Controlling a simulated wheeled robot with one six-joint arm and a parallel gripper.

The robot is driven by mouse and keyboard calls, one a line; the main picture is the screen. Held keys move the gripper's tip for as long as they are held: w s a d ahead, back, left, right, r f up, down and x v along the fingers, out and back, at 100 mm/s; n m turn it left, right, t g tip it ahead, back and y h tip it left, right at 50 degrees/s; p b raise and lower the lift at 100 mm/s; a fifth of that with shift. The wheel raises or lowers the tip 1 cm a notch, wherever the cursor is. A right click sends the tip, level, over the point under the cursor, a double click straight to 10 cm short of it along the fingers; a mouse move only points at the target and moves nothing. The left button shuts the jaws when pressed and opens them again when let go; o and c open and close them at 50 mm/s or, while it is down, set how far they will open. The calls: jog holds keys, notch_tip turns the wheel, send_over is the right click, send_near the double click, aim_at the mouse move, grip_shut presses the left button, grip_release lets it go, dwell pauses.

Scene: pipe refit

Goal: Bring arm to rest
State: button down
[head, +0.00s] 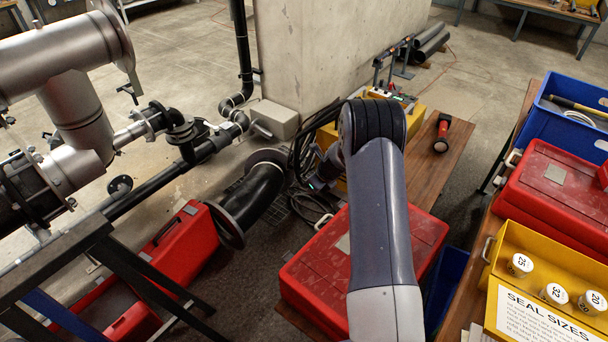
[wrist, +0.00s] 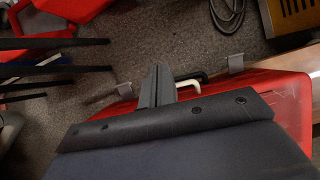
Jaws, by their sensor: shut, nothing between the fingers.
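My arm rises through the middle of the head view and bends over at a black-ringed joint. Its wrist end, with a small green light, shows left of that joint. My gripper's fingers cannot be made out clearly there. In the wrist view the two grey fingers of my gripper (wrist: 158,70) lie together, shut, with nothing between them. They are seen over the front edge of a closed red toolbox (wrist: 290,95), near its handle (wrist: 190,76). I cannot tell the height between them. The red toolbox also shows in the head view (head: 315,275), partly hidden behind my arm.
A wooden bench (head: 455,150) holds a red-and-black torch (head: 441,133). A black pipe elbow (head: 258,195) and another red case (head: 185,240) lie left. At right are a blue crate (head: 560,120), a red case (head: 560,190) and a yellow seal box (head: 510,240). A concrete pillar (head: 330,50) stands behind.

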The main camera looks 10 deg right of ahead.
dwell(0.3)
notch_tip(320, 180, down, 14)
jog(key=s+d+b, duration=0.1)
jog(key=s, duration=0.1)
jog(key=shift+d+r, duration=0.25)
dwell(0.4)
